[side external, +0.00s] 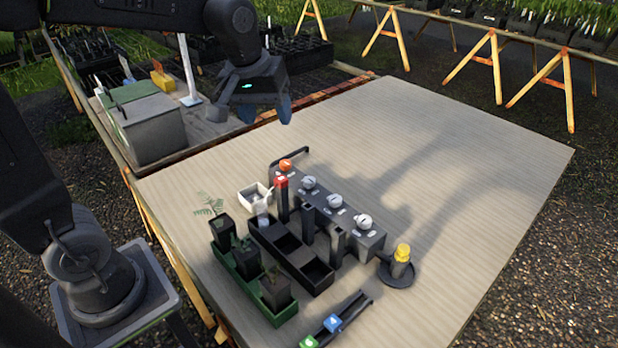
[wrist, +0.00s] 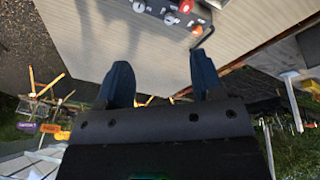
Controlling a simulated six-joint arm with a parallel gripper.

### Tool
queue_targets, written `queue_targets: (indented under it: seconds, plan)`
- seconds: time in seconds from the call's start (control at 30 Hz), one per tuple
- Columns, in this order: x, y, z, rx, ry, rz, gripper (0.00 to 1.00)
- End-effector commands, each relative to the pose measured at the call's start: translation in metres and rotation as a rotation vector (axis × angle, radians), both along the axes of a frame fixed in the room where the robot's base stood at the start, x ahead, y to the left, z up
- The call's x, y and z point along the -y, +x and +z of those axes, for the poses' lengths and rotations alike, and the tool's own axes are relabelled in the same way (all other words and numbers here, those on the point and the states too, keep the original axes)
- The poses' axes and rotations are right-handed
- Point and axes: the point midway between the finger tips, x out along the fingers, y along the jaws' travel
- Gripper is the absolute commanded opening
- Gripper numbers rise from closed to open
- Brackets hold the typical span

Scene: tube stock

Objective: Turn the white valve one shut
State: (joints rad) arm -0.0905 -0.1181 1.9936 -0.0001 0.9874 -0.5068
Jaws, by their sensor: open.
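A dark valve block (side external: 318,212) stands on the wooden table, with a row of knobs on top. Three knobs are white: one nearest the orange end (side external: 308,183), one in the middle (side external: 334,201) and one at the near end (side external: 364,221). Their number labels are too small to read, so I cannot tell which is valve one. An orange knob (side external: 286,165) sits at the far end. In the wrist view, a white knob (wrist: 171,18) and the orange knob (wrist: 197,30) show at the top edge. My gripper (side external: 268,112) is open and empty, high above the table's far left, apart from the block.
A red-topped post (side external: 281,184), black tray (side external: 262,226), green tray (side external: 245,287) with potted plants and white dish (side external: 250,197) crowd the block's left. A yellow-topped piece (side external: 402,253) stands on a round black dish (side external: 396,278). The table's right side (side external: 480,170) is clear.

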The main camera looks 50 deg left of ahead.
Motion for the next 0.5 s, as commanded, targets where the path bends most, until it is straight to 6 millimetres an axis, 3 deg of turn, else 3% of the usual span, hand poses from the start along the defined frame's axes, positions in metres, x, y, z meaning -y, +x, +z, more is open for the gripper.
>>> queue_targets:
  seconds: [0.1, 0.3, 0.5]
  plan:
    - [-0.016, 0.047, -0.021, -0.065, -0.041, 0.163, 0.61]
    - [-0.043, 0.114, -0.071, -0.157, -0.094, 0.443, 0.61]
    - [-0.067, 0.156, -0.126, -0.226, -0.123, 0.669, 0.61]
